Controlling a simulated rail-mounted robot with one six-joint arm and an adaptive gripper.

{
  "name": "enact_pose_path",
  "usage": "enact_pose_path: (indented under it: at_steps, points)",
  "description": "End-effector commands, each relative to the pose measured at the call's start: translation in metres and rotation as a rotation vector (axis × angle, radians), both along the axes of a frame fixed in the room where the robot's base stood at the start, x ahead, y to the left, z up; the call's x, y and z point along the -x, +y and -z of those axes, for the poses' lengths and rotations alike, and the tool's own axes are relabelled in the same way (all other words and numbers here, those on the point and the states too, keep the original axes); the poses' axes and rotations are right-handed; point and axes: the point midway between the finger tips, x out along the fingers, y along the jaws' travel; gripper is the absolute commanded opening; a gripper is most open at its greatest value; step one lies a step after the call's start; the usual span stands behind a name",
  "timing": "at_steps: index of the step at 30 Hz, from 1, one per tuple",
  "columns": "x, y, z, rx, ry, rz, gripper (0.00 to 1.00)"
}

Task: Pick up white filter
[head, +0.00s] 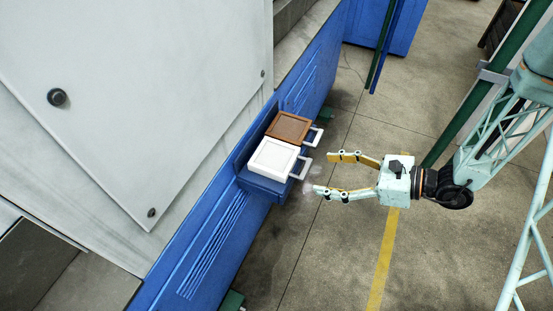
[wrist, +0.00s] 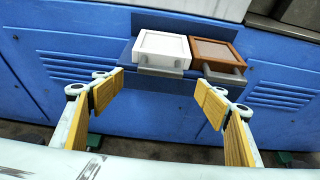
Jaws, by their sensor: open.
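The white filter (head: 273,158) is a square white box with a handle on its right side, lying on a blue shelf (head: 262,187) on the machine's side. In the wrist view the white filter (wrist: 162,50) is ahead, between the fingers' lines, with its grey-looking handle facing me. My gripper (head: 323,173) is open and empty, to the right of the filter in the head view. Its fingers point toward the handle, with a gap between. The gripper also shows in the wrist view (wrist: 160,95) with yellow pads apart.
A brown filter (head: 290,127) with its own handle lies right beside the white one on the same shelf. The blue machine wall (head: 215,235) is behind them. Concrete floor (head: 335,260) with a yellow line is open below my arm.

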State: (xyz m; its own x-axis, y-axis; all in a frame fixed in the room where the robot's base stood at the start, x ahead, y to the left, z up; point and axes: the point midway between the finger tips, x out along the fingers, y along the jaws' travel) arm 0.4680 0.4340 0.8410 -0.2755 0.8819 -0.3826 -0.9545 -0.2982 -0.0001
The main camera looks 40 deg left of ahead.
Motion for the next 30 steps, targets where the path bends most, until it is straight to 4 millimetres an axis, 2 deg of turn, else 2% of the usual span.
enact_pose_path:
  at_steps: [8, 21, 30]
  points:
    - [0.002, 0.005, 0.002, 0.0, 0.0, 0.0, 0.67]
    - [0.012, 0.037, 0.016, 0.0, 0.0, -0.001, 0.67]
    - [0.015, 0.046, 0.019, 0.0, 0.0, 0.0, 0.67]
